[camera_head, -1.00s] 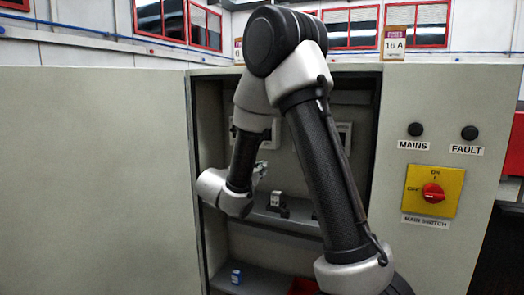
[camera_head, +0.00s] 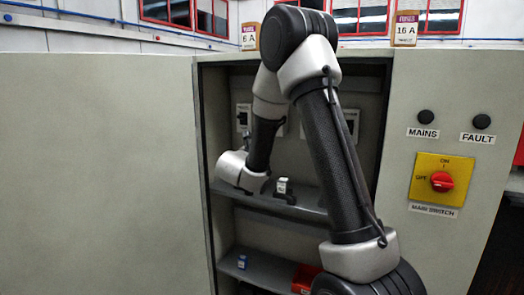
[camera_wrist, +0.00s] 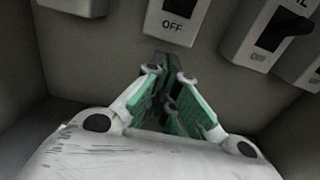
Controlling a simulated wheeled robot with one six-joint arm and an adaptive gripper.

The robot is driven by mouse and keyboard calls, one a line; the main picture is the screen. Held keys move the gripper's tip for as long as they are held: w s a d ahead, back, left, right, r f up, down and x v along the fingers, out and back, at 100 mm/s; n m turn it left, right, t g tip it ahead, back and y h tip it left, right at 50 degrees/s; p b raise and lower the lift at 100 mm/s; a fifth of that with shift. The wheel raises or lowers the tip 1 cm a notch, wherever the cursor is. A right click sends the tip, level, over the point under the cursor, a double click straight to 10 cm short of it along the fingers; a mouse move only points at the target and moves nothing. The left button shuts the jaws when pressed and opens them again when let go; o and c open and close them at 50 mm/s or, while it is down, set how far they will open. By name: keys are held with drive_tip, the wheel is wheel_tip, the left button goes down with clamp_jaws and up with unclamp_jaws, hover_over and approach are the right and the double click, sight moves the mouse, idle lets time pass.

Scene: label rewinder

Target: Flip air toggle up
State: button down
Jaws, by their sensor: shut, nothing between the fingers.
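In the wrist view, a white switch box (camera_wrist: 172,30) with a dark toggle and the word OFF stands just beyond my fingertips. Its upper label is out of frame, so I cannot tell if it is the air one. My gripper (camera_wrist: 168,62) is shut and empty, its tips just below or against that box's lower edge; contact is unclear. In the head view, a switch box (camera_head: 243,117) shows at the left of the cabinet's back wall, and my gripper is small near it, partly hidden by my wrist.
A second switch box (camera_wrist: 268,35) is to the right, its label ending in "IL". A third box (camera_wrist: 303,68) is partly cut off. The cabinet has a shelf (camera_head: 300,208) with small parts. A yellow main switch panel (camera_head: 441,180) is outside.

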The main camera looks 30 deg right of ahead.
drive_tip(key=r, duration=0.1)
drive_tip(key=w+d+r, duration=0.1)
drive_tip(key=r, duration=0.1)
drive_tip(key=shift+w+d+r, duration=0.15)
drive_tip(key=shift+d+r, duration=0.15)
drive_tip(key=shift+r, duration=0.1)
drive_tip(key=shift+s+a+r+g+y, duration=0.3)
drive_tip(key=shift+r+g+y, duration=0.25)
drive_tip(key=shift+y, duration=0.25)
idle(0.3)
drive_tip(key=shift+s+a+r+g+y, duration=0.15)
drive_tip(key=shift+a+r+g+y, duration=0.1)
drive_tip(key=shift+r+g+y, duration=0.5)
drive_tip(key=shift+s+a+r+g+y, duration=0.15)
drive_tip(key=shift+r+g+y, duration=0.25)
drive_tip(key=shift+g+y, duration=0.5)
drive_tip(key=shift+r, duration=0.2)
